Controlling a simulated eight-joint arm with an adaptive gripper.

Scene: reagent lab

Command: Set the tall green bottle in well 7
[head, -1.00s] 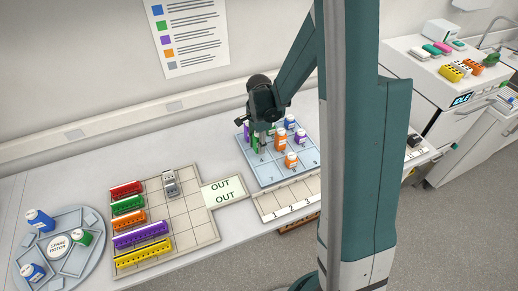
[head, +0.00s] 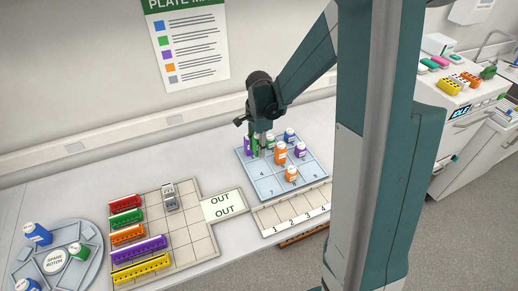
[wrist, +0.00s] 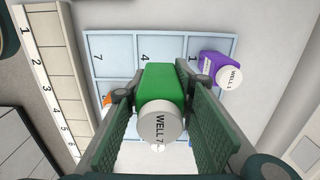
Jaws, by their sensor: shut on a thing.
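The tall green bottle (wrist: 163,85) has a white cap reading "WELL 7". My gripper (wrist: 162,92) is shut on it, with one finger on each side. In the head view the green bottle (head: 256,143) is partly hidden by my gripper (head: 262,140), over the far left part of the pale blue well tray (head: 255,176). Well 7 (wrist: 110,57) is empty in its visible part, at the tray's near left corner in the head view. Well 4 (wrist: 160,50) lies between it and well 1 and also looks bare where visible.
A purple bottle (wrist: 208,62) stands at well 1, close beside the green one. Orange bottles (head: 280,153), a blue bottle (head: 290,135) and another purple bottle (head: 300,150) stand on the tray. A numbered strip (head: 290,212) runs along its near side.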

